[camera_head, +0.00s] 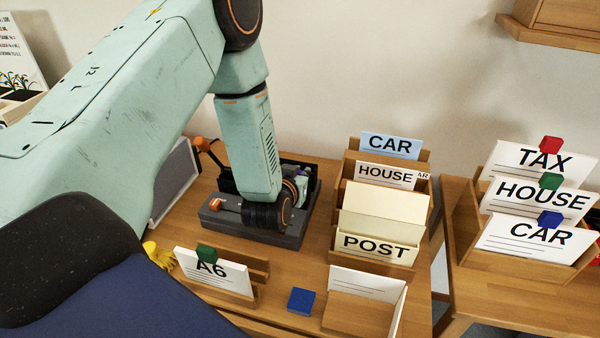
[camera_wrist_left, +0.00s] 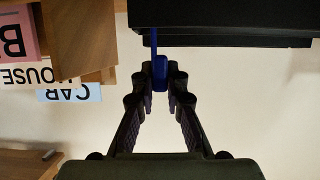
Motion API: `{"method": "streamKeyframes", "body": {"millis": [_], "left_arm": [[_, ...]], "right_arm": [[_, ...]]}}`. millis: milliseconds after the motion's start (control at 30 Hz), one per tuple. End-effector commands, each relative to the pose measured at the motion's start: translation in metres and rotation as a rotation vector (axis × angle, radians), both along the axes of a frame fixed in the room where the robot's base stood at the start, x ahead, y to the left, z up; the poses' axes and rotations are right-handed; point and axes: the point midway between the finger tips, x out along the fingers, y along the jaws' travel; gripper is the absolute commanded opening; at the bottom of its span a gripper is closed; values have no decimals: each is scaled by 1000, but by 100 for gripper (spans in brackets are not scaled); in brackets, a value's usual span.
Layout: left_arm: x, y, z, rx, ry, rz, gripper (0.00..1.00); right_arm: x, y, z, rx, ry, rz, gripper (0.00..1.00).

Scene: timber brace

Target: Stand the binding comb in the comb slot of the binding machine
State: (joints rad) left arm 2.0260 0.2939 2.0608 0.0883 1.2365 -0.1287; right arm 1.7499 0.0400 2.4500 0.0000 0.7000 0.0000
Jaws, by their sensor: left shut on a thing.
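My left gripper (camera_wrist_left: 160,78) is shut on a blue piece (camera_wrist_left: 160,75) that looks like the binding comb. A thin blue strip of it runs up against a black body (camera_wrist_left: 225,18), which seems to be part of the binding machine. I cannot tell whether the comb is in the slot. In the head view the binding machine (camera_head: 226,222) has a dark grey base and an orange-tipped lever. My left wrist hangs over it and hides its middle and most of the gripper. My right gripper is not in view.
A wooden card rack (camera_head: 423,215) with CAR, HOUSE and POST cards stands right of the machine. An A6 card holder (camera_head: 262,270), a blue block (camera_head: 301,300) and an open wooden tray (camera_head: 355,318) are in front. Another rack (camera_head: 470,240) stands on the right table.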

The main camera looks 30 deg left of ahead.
Motion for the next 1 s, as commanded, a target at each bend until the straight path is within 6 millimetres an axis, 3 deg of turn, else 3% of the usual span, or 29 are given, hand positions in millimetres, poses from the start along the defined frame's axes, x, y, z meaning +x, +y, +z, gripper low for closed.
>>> {"method": "streamKeyframes", "body": {"millis": [533,567,800,867,1000], "left_arm": [[0,0,-11,0,0,0,0],[0,0,-11,0,0,0,13],[0,0,-11,0,0,0,34],[0,0,-11,0,0,0,39],[0,0,-11,0,0,0,39]], "right_arm": [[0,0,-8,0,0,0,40],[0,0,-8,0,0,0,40],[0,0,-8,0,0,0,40],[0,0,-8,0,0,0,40],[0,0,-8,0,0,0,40]]}}
